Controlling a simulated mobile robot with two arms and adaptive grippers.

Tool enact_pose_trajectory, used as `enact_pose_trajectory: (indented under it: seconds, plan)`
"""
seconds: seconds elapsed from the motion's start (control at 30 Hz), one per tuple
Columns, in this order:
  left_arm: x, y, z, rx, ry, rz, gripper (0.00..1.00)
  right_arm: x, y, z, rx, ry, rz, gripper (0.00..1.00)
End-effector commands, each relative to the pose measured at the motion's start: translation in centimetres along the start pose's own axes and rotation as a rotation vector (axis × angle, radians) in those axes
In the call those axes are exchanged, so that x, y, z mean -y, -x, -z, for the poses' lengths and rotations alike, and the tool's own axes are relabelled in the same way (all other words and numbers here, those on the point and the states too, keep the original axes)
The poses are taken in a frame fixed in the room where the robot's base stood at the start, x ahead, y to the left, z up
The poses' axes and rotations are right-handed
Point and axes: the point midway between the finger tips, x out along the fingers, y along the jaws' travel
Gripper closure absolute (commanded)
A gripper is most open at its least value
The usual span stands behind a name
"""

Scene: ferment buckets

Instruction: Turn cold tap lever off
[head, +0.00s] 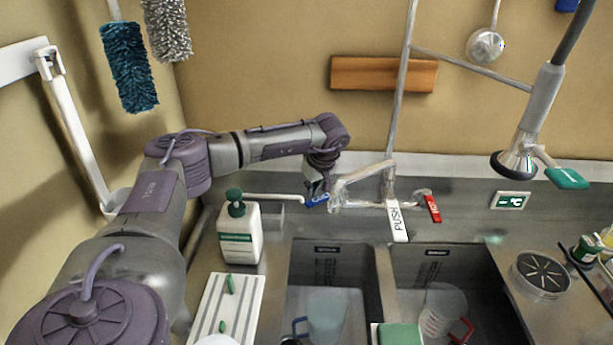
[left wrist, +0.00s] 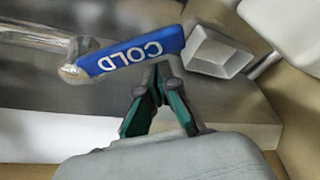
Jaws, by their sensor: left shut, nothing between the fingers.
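The blue cold tap lever (left wrist: 132,57), marked COLD, fills the upper middle of the left wrist view and is joined to the metal tap at its left end. In the head view the cold lever (head: 317,200) shows as a small blue piece left of the tap (head: 362,178). My left gripper (left wrist: 156,75) is shut and empty, its green-padded fingertips close beside the lever's lower edge. I cannot tell if they touch it. In the head view the left gripper (head: 315,188) is just above the lever, partly hidden by the wrist. My right gripper is not in view.
The red hot lever (head: 432,208) and a white PUSH tag (head: 398,222) are right of the tap. Two sink basins lie below, holding jugs. A soap bottle (head: 240,230) with a green cap stands left of the sink. A spray head (head: 520,155) hangs at right.

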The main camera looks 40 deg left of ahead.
Motion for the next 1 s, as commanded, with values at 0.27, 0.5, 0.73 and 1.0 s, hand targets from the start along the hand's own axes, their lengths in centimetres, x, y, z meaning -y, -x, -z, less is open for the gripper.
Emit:
enact_pose_trajectory:
  seconds: [0.27,0.5,0.73,1.0]
  plan:
    - [0.02,0.10,-0.50,0.000,0.001,0.000,1.00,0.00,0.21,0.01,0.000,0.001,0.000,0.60]
    - [0.01,0.13,-0.50,0.000,0.006,0.002,1.00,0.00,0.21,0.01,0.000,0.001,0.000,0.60]
    - [0.00,0.18,-0.63,0.000,0.048,0.017,1.00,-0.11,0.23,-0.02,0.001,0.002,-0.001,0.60]
    - [-0.22,0.31,-1.03,0.001,0.109,0.038,1.00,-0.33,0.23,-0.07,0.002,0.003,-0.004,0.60]
